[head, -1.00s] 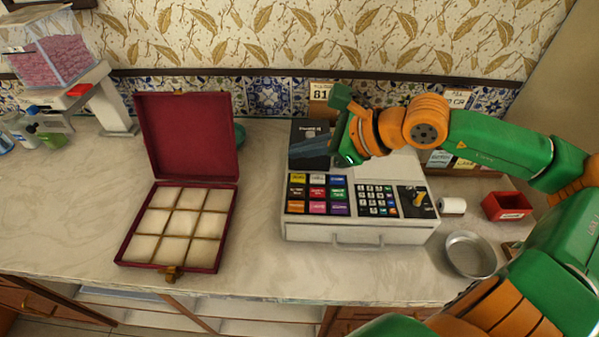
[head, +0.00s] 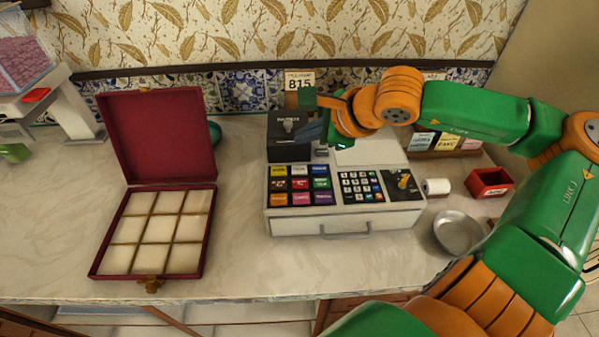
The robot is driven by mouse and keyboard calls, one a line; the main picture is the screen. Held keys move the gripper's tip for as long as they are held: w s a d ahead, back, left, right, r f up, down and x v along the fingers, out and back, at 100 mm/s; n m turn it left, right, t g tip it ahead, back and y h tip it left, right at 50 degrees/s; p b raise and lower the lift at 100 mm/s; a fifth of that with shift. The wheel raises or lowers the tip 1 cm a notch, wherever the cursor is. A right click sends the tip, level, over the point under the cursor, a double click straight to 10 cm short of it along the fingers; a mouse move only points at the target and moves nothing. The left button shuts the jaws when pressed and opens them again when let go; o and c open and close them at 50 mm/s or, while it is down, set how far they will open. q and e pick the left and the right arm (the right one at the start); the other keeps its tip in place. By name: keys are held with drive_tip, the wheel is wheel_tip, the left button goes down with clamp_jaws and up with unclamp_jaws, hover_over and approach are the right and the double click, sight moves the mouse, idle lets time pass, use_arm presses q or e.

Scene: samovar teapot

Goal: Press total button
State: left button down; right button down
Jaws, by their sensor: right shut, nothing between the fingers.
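The white cash register (head: 345,222) stands on the counter. It has a block of coloured keys (head: 300,184), a number keypad (head: 361,187) and a black display (head: 287,142) at the back left. The key labels are too small to read surely, so I cannot tell which key is total. My right gripper (head: 316,130) is shut and empty above the back of the register. It is behind the coloured keys, beside the display, and covers part of the display's right side. It appears apart from the keys. My left gripper is out of view.
An open red box (head: 157,187) with pale compartments lies left of the register. A metal bowl (head: 460,231), a paper roll (head: 436,187) and a small red tray (head: 489,182) are to the right. Cards (head: 440,141) stand behind. Counter between box and register is clear.

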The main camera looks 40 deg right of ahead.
sight(304, 171)
wheel_tip(304, 171, down, 6)
drive_tip(key=b, duration=0.4)
drive_tip(key=shift+w+r, duration=0.1)
idle(1.6)
drive_tip(key=shift+f+b, duration=0.5)
drive_tip(key=shift+b, duration=0.45)
drive_tip(key=shift+f+b, duration=0.35)
drive_tip(key=shift+b, duration=0.15)
drive_tip(key=shift+r, duration=0.1)
idle(0.4)
drive_tip(key=shift+r+p, duration=0.5)
drive_tip(key=shift+r, duration=0.15)
drive_tip(key=shift+r, duration=0.1)
